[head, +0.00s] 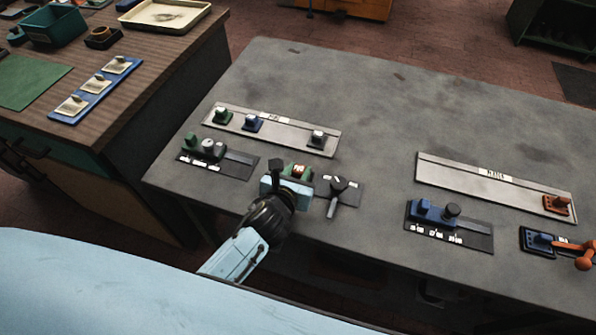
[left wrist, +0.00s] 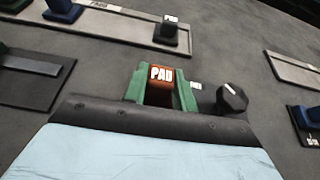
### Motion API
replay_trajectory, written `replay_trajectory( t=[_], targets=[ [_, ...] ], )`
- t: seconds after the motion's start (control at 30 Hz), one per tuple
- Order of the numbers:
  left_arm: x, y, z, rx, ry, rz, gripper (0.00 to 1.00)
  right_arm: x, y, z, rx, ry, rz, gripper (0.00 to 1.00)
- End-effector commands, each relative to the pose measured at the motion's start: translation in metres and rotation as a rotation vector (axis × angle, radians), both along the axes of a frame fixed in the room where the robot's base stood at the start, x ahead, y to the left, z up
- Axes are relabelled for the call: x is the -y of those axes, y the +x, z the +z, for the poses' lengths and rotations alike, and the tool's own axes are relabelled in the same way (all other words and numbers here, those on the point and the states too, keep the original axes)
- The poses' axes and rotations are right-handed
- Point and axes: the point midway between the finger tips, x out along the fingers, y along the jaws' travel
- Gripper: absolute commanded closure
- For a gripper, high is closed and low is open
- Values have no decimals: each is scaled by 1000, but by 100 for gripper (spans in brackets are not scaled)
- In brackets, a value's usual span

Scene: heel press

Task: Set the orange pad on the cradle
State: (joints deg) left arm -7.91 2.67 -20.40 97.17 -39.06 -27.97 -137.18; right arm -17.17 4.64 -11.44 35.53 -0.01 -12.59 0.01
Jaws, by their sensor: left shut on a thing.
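The orange pad (head: 299,170), with a white label reading PAD, shows just beyond my left gripper (head: 286,179). I cannot tell whether the pad's underside touches the cradle floor. My right gripper is not in view.
Behind is a pale rack (head: 285,131) with several small blocks. A dark fixture (head: 238,163) lies to the left, a blue one (head: 428,210) to the right. The table middle is clear.

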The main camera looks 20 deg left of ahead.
Motion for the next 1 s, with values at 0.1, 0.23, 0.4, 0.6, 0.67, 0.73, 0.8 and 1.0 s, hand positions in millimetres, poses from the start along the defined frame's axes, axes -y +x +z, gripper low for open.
replay_trajectory(
  t=[0.1,0.23,0.4,0.6,0.67,0.73,0.8,1.0],
  targets=[
    [0,0,-4,1,3,-1,96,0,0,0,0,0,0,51],
    [0,0,-5,1,2,-1,96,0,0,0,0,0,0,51],
    [0,1,-5,2,2,-1,96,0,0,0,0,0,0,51],
    [0,1,-6,2,2,-1,96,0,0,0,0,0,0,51],
    [0,1,-6,2,2,-1,96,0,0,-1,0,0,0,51],
    [0,1,-7,2,2,-1,96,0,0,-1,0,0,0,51],
    [0,1,-8,2,3,-1,96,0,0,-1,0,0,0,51],
    [0,1,-10,2,2,-1,96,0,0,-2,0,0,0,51]
  ],
)
